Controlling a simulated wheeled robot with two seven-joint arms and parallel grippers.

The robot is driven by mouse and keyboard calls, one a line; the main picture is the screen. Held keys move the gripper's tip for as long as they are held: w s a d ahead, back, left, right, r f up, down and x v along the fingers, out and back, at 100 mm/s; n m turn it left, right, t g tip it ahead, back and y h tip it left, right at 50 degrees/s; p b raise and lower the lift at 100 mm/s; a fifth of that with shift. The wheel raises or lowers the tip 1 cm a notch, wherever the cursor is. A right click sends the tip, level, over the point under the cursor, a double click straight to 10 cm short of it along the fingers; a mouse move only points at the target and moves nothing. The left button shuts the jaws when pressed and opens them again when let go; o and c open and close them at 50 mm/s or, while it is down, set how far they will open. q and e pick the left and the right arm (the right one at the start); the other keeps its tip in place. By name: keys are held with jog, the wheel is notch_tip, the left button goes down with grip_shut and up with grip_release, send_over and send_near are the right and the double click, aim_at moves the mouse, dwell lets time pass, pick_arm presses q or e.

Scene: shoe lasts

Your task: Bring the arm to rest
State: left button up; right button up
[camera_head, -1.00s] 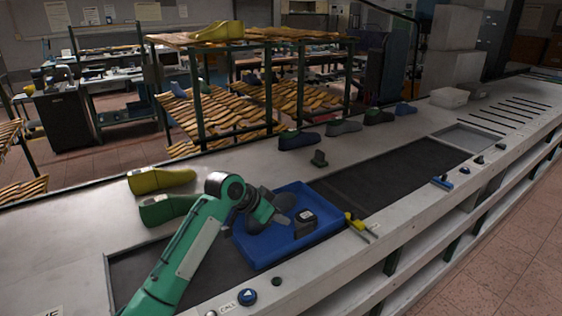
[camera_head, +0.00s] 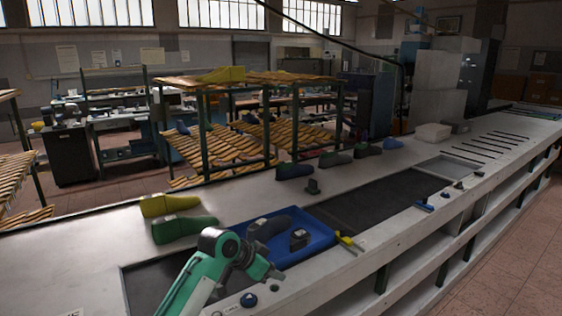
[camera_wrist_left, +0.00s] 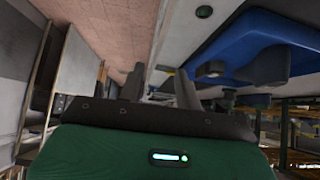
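My left arm comes in from the bottom of the head view. Its gripper (camera_head: 270,279) is over the bench just in front of the blue tray (camera_head: 318,244). In the left wrist view the two fingers (camera_wrist_left: 160,88) stand apart with nothing between them, so it is open and empty. The blue tray holds a dark shoe last (camera_head: 268,227) and a small dark block-like object (camera_head: 298,239). The tray also shows upside down in the wrist view (camera_wrist_left: 245,45), clear of the fingers. My right gripper is not in view.
Yellow (camera_head: 168,205) and green (camera_head: 184,229) lasts lie on the bench left of the tray. Several lasts (camera_head: 335,160) stand along its far edge. A yellow-handled tool (camera_head: 346,243) lies right of the tray. A blue button (camera_head: 248,300) sits near the front edge.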

pick_arm(q)
jog(key=s+a+f+n+y, duration=0.15)
jog(key=s+a+f, duration=0.25)
jog(key=s+f, duration=0.45)
jog(key=s+a+f+n+y, duration=0.1)
jog(key=s+a+f+n, duration=0.25)
jog(key=s+f, duration=0.55)
jog(key=s+a+f+n+y, duration=0.15)
jog(key=s+a, duration=0.25)
jog(key=s, duration=0.4)
jog(key=s+a+r+n+g+y, duration=0.1)
jog(key=s+a+y, duration=0.1)
jog(key=s+a, duration=0.5)
jog(key=s+a+f+n+y, duration=0.1)
jog(key=s+a, duration=0.1)
jog(key=s, duration=0.8)
notch_tip(320, 180, down, 32)
jog(key=g, duration=0.2)
jog(key=s+a+f+g, duration=0.1)
jog(key=s+a+f, duration=0.2)
jog(key=s+f, duration=1.5)
jog(key=shift+s+a+f, duration=0.2)
jog(key=shift+s+f, duration=0.2)
jog(key=shift+s, duration=0.35)
